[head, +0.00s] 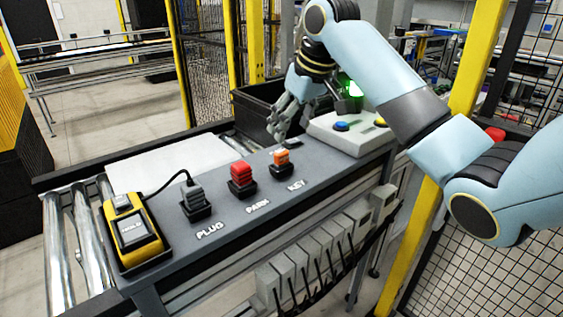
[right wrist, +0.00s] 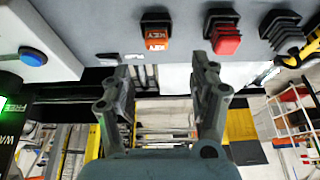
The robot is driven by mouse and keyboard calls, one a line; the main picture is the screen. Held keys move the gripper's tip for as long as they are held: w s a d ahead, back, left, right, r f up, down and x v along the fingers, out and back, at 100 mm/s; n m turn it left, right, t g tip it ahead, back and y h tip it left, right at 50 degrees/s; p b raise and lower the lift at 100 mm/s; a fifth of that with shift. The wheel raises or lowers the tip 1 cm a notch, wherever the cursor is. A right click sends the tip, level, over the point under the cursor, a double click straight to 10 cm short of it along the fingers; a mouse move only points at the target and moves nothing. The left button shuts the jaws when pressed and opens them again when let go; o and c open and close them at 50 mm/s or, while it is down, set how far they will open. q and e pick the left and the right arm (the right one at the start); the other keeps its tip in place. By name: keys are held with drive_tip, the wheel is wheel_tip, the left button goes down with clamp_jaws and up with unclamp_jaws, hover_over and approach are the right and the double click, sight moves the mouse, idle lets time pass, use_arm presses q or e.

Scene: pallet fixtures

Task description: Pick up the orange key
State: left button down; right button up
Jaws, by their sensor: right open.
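The orange key (head: 282,157) stands upright in a black holder (head: 282,170) above the KEY label on the grey panel. It also shows in the right wrist view as an orange block marked KEY (right wrist: 157,38), beyond my fingertips. My right gripper (head: 279,130) is above and behind the key in the head view, apart from it. Its two fingers are spread in the right wrist view (right wrist: 160,82), with nothing between them. My left gripper is not in view.
A red block (head: 242,174) sits at PARK and a grey plug (head: 193,196) at PLUG. A yellow device (head: 132,233) is at the left end. A button box (head: 345,135) stands right of the key. A black bin (head: 250,108) is behind the gripper.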

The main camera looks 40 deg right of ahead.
sight(282, 151)
drive_tip(key=x, duration=0.4)
drive_tip(key=shift+w+f, duration=0.15)
drive_tip(key=shift+f, duration=0.2)
drive_tip(key=x, duration=0.1)
drive_tip(key=p+x, duration=0.1)
drive_tip(key=x, duration=0.3)
drive_tip(key=shift+w+d, duration=0.3)
drive_tip(key=shift+c, duration=0.2)
drive_tip(key=c, duration=1.2)
drive_tip(key=shift+o, duration=0.2)
